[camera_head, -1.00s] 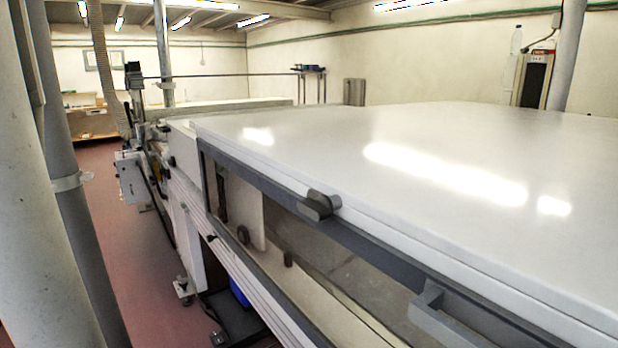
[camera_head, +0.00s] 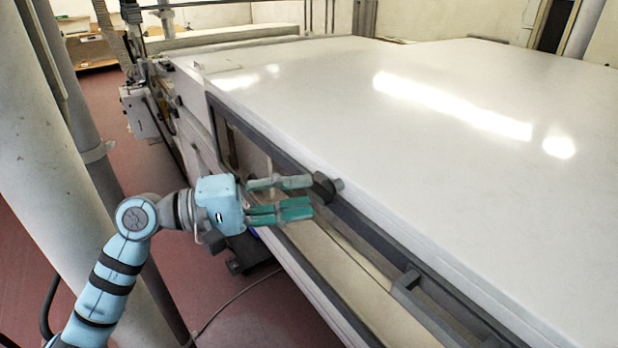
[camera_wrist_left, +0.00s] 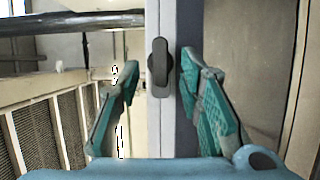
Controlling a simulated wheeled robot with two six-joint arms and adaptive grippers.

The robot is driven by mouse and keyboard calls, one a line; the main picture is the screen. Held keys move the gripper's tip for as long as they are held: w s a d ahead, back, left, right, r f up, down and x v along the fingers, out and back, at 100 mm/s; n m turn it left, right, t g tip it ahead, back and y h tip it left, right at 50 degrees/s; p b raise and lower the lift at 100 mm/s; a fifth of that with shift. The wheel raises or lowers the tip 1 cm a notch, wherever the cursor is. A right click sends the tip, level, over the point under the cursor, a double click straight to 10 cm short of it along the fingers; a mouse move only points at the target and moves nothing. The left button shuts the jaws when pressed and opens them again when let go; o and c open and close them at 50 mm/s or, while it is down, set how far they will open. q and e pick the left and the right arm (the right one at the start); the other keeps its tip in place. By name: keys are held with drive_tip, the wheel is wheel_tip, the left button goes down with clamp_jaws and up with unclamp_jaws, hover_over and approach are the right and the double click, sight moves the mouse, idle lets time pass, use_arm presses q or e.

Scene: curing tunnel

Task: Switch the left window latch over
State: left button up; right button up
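The left window latch (camera_head: 323,187) is a dark grey knob on the upper edge of the window frame of the white machine. In the left wrist view the latch (camera_wrist_left: 159,67) stands upright, lengthwise along the frame bar. My left gripper (camera_head: 312,194) comes in from the left, its green fingers pointing at the latch. In the left wrist view its fingers (camera_wrist_left: 158,75) are spread apart, with the latch beyond and between them. They hold nothing. I cannot tell whether a fingertip touches the latch. My right gripper is not in view.
A grey handle (camera_head: 408,281) sticks out of the window frame at lower right. The machine's white top (camera_head: 400,130) is wide and bare. A grey pillar (camera_head: 85,150) stands at the left beside my arm. Red floor (camera_head: 270,310) lies below.

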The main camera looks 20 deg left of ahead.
sight(320, 188)
use_arm(q)
drive_tip(key=x, duration=0.2)
drive_tip(key=shift+w+d+p, duration=0.15)
drive_tip(key=shift+d+p, duration=0.15)
drive_tip(key=shift+p, duration=0.05)
drive_tip(key=shift+a, duration=0.15)
drive_tip(key=shift+c, duration=0.8)
clamp_jaws()
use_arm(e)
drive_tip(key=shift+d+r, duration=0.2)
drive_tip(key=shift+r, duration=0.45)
use_arm(q)
drive_tip(key=shift+f, duration=0.1)
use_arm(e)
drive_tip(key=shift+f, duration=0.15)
